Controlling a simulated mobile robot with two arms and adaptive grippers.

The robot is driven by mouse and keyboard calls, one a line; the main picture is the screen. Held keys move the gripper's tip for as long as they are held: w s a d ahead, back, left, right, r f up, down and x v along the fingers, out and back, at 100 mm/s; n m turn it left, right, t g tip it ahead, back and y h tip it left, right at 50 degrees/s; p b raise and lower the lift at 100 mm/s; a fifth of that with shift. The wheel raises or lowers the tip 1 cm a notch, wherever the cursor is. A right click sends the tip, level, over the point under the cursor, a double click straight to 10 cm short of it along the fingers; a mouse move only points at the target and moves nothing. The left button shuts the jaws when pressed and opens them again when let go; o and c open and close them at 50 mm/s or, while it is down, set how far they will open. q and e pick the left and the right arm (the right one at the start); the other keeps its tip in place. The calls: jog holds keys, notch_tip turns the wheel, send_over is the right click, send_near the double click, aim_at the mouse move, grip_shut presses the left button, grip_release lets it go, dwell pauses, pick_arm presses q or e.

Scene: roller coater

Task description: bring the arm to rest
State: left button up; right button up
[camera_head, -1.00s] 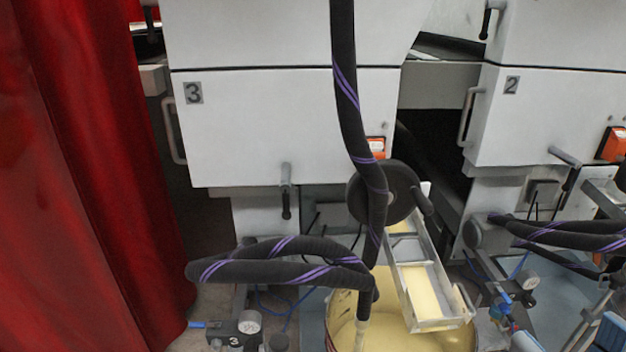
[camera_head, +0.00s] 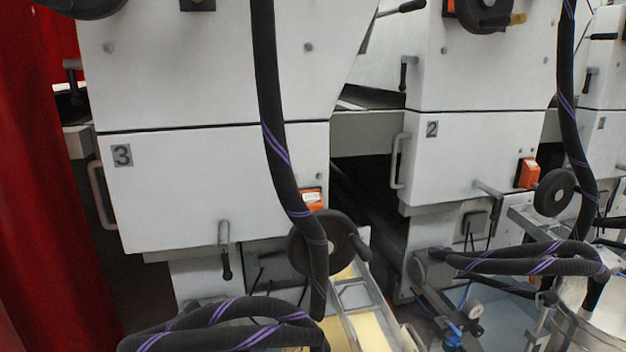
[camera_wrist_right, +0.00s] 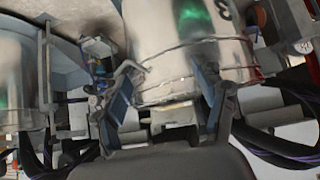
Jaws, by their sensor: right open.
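Neither of my arms shows in the head view. In the right wrist view my right gripper (camera_wrist_right: 165,88) is open, with a blue-padded finger on each side. A shiny metal bucket (camera_wrist_right: 175,50) with a wire round its lower part is beyond and partly between the fingers. I cannot tell whether the fingers touch it. My left gripper is in neither view.
Machine 3 (camera_head: 210,185) and machine 2 (camera_head: 470,165) stand ahead, with black hoses (camera_head: 270,130) hanging in front. A red curtain (camera_head: 35,200) hangs at the left. A metal bucket (camera_head: 607,312) shows at the lower right, and another (camera_wrist_right: 15,80) in the wrist view.

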pick_arm(q)
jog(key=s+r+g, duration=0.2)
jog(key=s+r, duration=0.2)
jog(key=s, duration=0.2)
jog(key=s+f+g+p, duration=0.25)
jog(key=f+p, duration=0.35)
jog(key=p, duration=1.8)
pick_arm(e)
jog(key=s+d+f+g+h, duration=0.1)
jog(key=s+d+f+g, duration=0.2)
jog(key=s+f+g, duration=0.7)
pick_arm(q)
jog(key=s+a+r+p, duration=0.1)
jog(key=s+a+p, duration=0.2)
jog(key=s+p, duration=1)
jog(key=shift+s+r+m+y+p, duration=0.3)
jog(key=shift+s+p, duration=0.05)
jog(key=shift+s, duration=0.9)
pick_arm(e)
jog(key=s+d+t, duration=0.2)
jog(key=s+d, duration=0.1)
jog(key=s, duration=1.4)
jog(key=shift+s+f+h, duration=0.2)
jog(key=shift+s+h, duration=0.1)
jog(key=shift+s, duration=0.1)
